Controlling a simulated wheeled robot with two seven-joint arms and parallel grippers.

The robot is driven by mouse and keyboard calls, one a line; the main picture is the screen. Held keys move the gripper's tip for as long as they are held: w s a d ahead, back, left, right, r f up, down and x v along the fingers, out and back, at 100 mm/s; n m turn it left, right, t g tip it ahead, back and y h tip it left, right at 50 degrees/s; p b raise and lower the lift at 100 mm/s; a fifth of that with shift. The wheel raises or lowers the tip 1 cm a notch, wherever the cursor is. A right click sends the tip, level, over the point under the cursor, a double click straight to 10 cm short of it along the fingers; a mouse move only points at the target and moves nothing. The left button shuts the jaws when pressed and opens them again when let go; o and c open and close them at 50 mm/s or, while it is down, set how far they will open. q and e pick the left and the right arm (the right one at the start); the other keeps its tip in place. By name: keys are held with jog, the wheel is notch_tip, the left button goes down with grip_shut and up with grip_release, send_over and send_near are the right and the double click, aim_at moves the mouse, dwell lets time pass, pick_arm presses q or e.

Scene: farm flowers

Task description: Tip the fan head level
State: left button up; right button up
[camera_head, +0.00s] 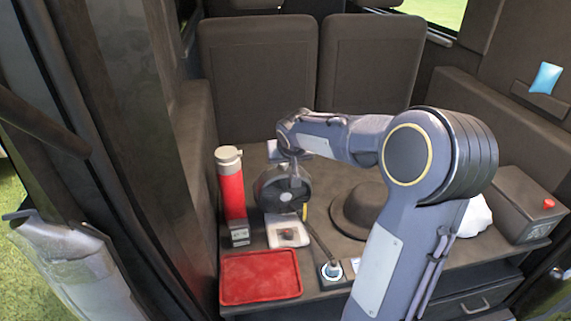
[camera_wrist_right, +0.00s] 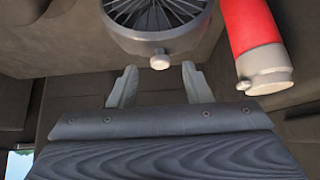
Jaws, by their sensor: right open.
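The fan (camera_head: 283,192) stands on the brown shelf, with its round dark head above a light base (camera_head: 270,228). My right arm reaches over from the right, and its gripper (camera_head: 290,168) is right at the fan head, partly hiding it. In the right wrist view the caged fan head (camera_wrist_right: 158,22) with a small knob at its rim lies just beyond my gripper (camera_wrist_right: 160,84). The two fingers are apart with nothing between them, and the knob sits just past the gap. Whether a finger touches the fan I cannot tell. My left gripper is not in view.
A red flask (camera_head: 231,185) with a grey lid stands close left of the fan. Seat backs (camera_head: 260,75) rise behind.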

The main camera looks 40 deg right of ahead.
jog(key=shift+v, duration=2.35)
